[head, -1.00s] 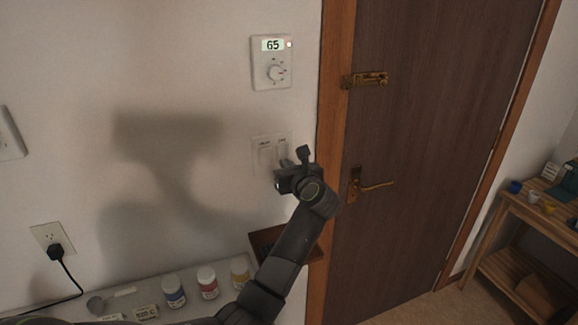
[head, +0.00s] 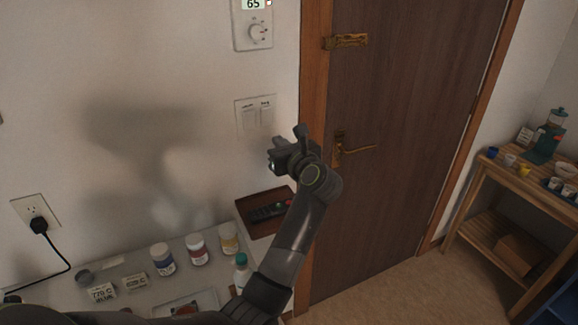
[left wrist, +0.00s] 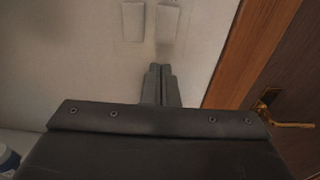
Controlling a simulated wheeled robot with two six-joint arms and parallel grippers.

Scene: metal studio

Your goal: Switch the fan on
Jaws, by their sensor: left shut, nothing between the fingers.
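A white switch plate (head: 256,116) with two rockers is on the wall left of the door frame. Small labels sit above the left rocker (head: 250,120) and the right rocker (head: 266,117), too small to read surely. Both rockers also show in the left wrist view, the left one (left wrist: 133,22) and the right one (left wrist: 167,24). My left gripper (head: 274,164) is shut and empty, just below the plate and apart from the rockers. Its fingers (left wrist: 160,72) point toward the right rocker. No fan is in view. My right gripper is not in view.
A thermostat (head: 254,32) reading 65 is above the plate. A door (head: 410,120) with a brass handle (head: 355,149) is to the right. Below are a shelf with bottles (head: 197,249) and a tray (head: 246,203) holding a remote (head: 268,212). A wooden table (head: 476,190) stands far right.

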